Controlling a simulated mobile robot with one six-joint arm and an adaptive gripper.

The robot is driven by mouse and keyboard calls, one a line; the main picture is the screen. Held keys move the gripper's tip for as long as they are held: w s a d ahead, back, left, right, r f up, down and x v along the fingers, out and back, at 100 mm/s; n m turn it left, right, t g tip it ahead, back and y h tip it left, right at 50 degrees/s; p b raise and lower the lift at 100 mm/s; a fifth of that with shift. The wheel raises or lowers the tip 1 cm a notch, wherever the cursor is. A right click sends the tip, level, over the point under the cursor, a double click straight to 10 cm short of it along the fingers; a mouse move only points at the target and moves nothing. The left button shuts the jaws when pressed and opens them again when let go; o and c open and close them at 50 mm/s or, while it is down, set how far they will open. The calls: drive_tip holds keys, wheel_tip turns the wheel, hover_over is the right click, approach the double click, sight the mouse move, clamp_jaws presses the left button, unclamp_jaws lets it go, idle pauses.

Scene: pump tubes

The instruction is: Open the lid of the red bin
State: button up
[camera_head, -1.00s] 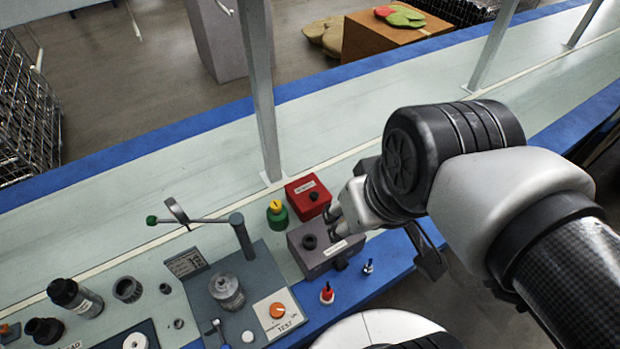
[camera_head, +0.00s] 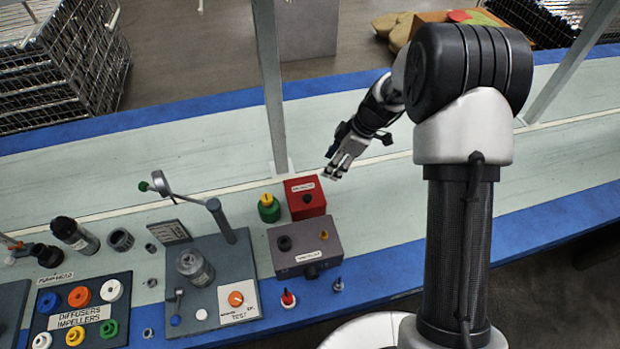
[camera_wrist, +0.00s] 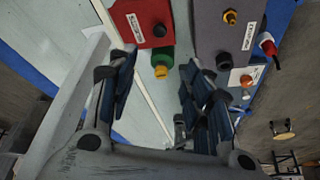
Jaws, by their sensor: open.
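The red bin (camera_head: 305,197) is a small red box with a white label and a dark round knob on top. Its lid looks shut. It stands on the pale bench behind the grey box. My gripper (camera_head: 338,170) is just right of and behind the red bin, above the bench, apart from it. In the wrist view the red bin (camera_wrist: 143,20) is at the top, beyond the fingertips. My gripper (camera_wrist: 158,75) is open there, with nothing between its fingers.
A grey box (camera_head: 305,247) with a dark knob stands in front of the red bin. A green and yellow piece (camera_head: 268,208) stands at its left. A metal post (camera_head: 272,90) rises behind. The bench is clear to the right.

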sight(308, 197)
drive_tip(key=shift+n, duration=0.3)
drive_tip(key=b+x, duration=0.2)
drive_tip(key=x, duration=0.7)
drive_tip(key=b+x, duration=0.2)
drive_tip(key=x, duration=0.8)
drive_tip(key=shift+w+d+f, duration=0.1)
drive_tip(key=shift+d+f, duration=0.05)
drive_tip(key=shift+f, duration=0.15)
clamp_jaws()
